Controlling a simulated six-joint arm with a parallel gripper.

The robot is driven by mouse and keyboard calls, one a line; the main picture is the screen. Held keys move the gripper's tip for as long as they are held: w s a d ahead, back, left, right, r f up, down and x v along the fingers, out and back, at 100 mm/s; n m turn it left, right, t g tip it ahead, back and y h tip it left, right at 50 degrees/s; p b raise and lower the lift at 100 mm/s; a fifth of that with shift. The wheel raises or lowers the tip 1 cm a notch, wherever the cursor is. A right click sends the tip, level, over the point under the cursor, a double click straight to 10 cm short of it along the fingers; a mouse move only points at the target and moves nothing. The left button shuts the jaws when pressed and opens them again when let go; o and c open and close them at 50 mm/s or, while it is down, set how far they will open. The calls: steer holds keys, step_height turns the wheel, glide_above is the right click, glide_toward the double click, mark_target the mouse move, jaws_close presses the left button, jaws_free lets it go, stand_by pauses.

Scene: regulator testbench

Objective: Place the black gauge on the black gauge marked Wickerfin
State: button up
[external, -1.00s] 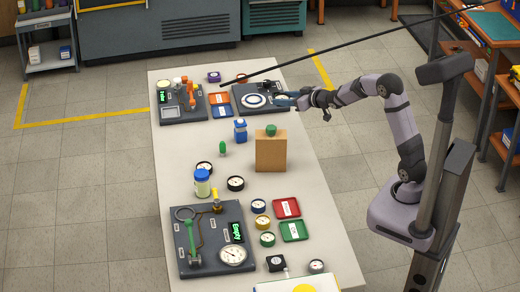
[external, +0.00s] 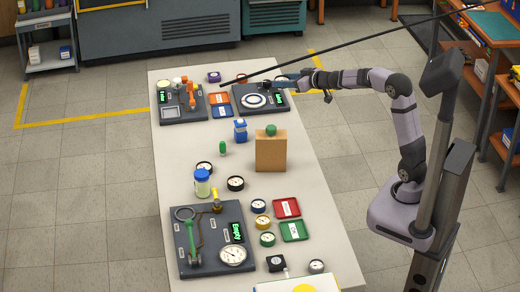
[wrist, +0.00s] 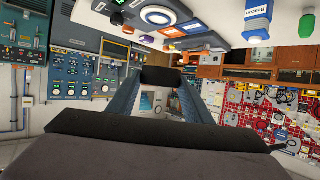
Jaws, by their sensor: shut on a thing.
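My gripper (external: 286,77) is over the back right edge of the far panel with the white ring. In the wrist view its two fingers close on a black piece (wrist: 162,77), seen edge-on; its face is hidden, but it fits the black gauge.
The far right panel (external: 278,102) is below my gripper. A brown block (external: 271,152) with a green top and a blue bottle (external: 240,131) stand mid-table. Red (external: 287,208) and green trays (external: 294,230) lie by the near panel (external: 205,263). A thin dark bar crosses the upper view.

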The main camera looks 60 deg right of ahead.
steer(key=a+n+y, duration=0.4)
steer(key=a+y, duration=0.1)
steer(key=a, duration=1.5)
steer(key=n+g+y+p, duration=0.2)
steer(key=n+y, duration=0.2)
glide_above(240, 181)
steer(key=shift+f, duration=1.45)
steer(key=shift+f+b, duration=0.5)
steer(key=shift+f, duration=5.65)
steer(key=shift+f, duration=0.15)
steer(key=o, duration=0.7)
steer(key=shift+f, duration=0.1)
steer(key=o, duration=0.4)
